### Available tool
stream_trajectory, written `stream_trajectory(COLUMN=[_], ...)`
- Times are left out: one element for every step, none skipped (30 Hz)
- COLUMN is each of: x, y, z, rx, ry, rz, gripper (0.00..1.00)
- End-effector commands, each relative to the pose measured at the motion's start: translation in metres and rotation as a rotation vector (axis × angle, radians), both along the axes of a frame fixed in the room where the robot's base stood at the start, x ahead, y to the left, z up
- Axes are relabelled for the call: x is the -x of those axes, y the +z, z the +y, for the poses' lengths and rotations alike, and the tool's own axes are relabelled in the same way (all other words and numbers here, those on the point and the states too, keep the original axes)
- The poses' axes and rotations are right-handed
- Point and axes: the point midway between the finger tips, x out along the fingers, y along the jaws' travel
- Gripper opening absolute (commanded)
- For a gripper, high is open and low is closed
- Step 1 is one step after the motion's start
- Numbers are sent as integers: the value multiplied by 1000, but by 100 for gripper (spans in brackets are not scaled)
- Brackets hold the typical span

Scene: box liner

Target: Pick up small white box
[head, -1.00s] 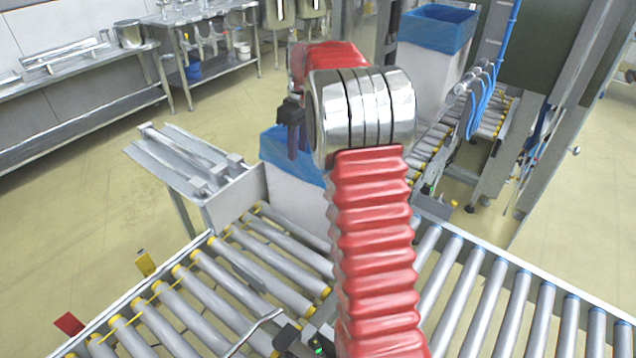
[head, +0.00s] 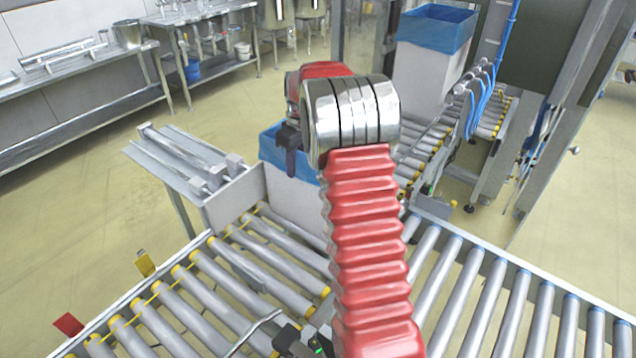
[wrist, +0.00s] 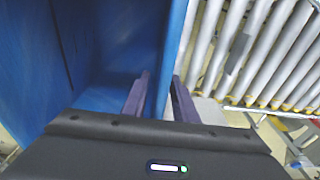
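The small white box (head: 292,198) with a blue liner stands at the near end of the roller conveyor in the head view, partly hidden behind my arm. In the wrist view its blue-lined inside (wrist: 110,50) fills the left half. My gripper (wrist: 160,98) has its two dark fingers apart, one on the inner side of the box wall and one on the outer side. A gap shows between the fingers and the wall. In the head view my gripper (head: 291,160) points down at the box's rim, and only part of it shows.
A larger white box (head: 430,70) with a blue liner stands at the back on another conveyor. Roller conveyors (head: 230,285) run in front and to the right. A metal rack (head: 185,165) stands close on the left. Blue hoses (head: 480,105) hang from a frame at the right.

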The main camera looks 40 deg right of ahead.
Motion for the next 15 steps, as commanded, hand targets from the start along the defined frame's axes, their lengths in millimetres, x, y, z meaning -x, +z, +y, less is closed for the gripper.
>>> stream_trajectory(x=[-2,-2,-2,-3,-3,-4,-4,-4,-4,-4,-4,-4,-4,-4,-4], y=[-8,-12,-16,-19,-21,-24,-25,-25,-26,-26,-26,-26,-26,-26,-26], z=[0,0,1,1,1,1,1,1,1,1,1,1,1,1,1], rx=[-1,-1,-1,0,0,0,0,0,0,0,0,0,0,0,0], ry=[0,0,1,1,1,1,1,1,1,1,1,1,1,1,1], rz=[1,3,3,1,0,0,0,0,0,-1,-1,-1,0,0,0], gripper=[26,26,26,26,26,26,26,26,26,26,26,26,26,26,26])
